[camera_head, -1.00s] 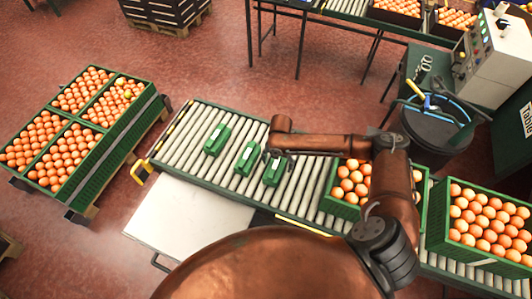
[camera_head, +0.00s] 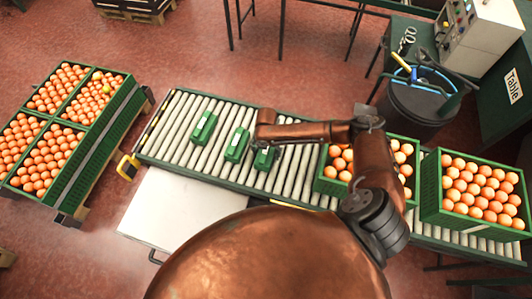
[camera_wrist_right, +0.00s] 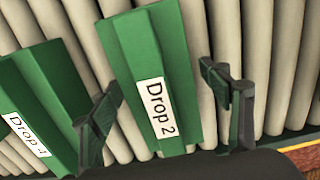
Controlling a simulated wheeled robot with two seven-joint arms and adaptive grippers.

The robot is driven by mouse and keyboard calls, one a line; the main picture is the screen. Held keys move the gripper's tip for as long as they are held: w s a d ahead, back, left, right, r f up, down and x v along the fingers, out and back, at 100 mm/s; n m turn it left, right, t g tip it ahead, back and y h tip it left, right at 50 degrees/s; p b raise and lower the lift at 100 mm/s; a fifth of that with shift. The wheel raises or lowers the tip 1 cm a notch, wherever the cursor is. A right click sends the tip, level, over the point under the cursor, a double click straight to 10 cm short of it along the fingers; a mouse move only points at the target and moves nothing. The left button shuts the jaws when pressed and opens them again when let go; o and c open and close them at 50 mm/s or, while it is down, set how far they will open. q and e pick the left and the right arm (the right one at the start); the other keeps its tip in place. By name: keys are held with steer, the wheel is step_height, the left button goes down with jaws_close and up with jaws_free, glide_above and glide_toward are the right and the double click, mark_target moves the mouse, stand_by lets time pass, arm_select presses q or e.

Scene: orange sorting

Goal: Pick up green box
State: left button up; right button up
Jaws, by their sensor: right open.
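Three green boxes with white labels lie on the roller conveyor (camera_head: 180,120): a left one (camera_head: 203,127), a middle one (camera_head: 237,146) and a right one (camera_head: 266,159). My right gripper (camera_head: 262,150) is over the right box and partly hides it in the head view. In the right wrist view, the green box labelled "Drop 2" (camera_wrist_right: 175,55) lies between the two spread fingers of the right gripper (camera_wrist_right: 160,85). The fingers are open, one on each side of it. Another labelled green box (camera_wrist_right: 50,85) is at the left, beside the left finger. My left gripper is not in view.
A green crate of oranges (camera_head: 326,186) stands on the conveyor right of the boxes, partly behind my arm, with another orange crate (camera_head: 430,205) farther right. Several full crates (camera_head: 105,143) sit on a pallet at left. A dark bucket (camera_head: 412,112) stands behind the conveyor.

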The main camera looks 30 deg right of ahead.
steer(key=c, duration=1.5)
steer(key=shift+r, duration=0.1)
steer(key=shift+r, duration=0.15)
